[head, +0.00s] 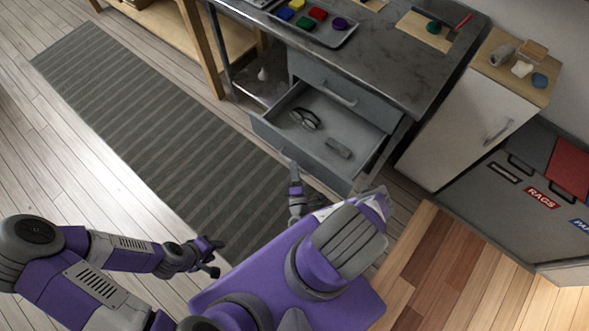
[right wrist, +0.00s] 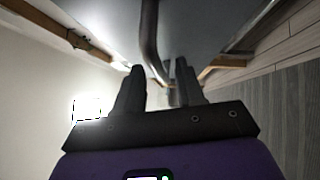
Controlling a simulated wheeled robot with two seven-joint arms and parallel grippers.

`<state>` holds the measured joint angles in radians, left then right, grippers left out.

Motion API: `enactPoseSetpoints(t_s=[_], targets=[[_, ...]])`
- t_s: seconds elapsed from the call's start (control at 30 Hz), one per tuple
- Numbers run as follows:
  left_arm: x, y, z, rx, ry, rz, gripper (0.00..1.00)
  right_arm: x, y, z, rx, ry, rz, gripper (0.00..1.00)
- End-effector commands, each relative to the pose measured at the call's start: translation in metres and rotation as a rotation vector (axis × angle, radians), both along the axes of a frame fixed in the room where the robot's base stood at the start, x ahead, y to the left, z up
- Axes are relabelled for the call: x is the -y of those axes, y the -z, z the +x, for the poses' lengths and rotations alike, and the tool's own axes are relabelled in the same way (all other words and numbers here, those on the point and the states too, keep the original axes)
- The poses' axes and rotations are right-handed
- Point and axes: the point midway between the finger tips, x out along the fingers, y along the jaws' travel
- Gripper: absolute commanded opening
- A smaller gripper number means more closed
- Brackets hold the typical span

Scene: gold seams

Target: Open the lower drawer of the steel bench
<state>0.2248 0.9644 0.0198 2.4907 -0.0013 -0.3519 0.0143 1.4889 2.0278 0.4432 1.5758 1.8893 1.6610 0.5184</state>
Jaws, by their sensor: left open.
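The steel bench (head: 405,62) stands at top centre of the head view. Its upper drawer (head: 318,78) is shut. Its lower drawer (head: 262,130) is pulled well out, with headphones (head: 305,118) and a small grey block (head: 338,148) inside. My right gripper (head: 293,166) is at the drawer's outer front; the handle there is hidden in the head view. In the right wrist view a bar handle (right wrist: 151,40) runs down between the fingers of my right gripper (right wrist: 158,82), which stand apart with gaps beside the bar. My left gripper (head: 216,256) is open and empty, above the floor.
A striped grey mat (head: 150,120) lies left of the bench. A white cabinet (head: 465,130) and a grey bin unit with a "RAGS" label (head: 541,197) stand at right. A tray (head: 345,38) with coloured blocks is on the bench. The floor at left is clear.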

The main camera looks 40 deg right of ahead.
Motion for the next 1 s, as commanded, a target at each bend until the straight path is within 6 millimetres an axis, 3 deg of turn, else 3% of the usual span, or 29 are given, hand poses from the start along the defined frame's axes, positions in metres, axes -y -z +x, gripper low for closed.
enactPoseSetpoints(t_s=[0.27, 0.7, 1.0], targets=[[0.0, -0.001, 0.0, 0.0, 0.0, 0.0, 0.43, -0.004, 0.001, -0.007, -0.001, -0.001, 0.002, 0.38], [0.0, 0.008, 0.0, 0.0, 0.0, 0.0, 0.43, -0.036, 0.011, -0.061, 0.0, -0.002, 0.001, 0.38], [0.0, 0.008, 0.0, 0.0, 0.0, 0.0, 0.43, -0.038, 0.01, -0.065, 0.0, -0.001, 0.0, 0.38]])
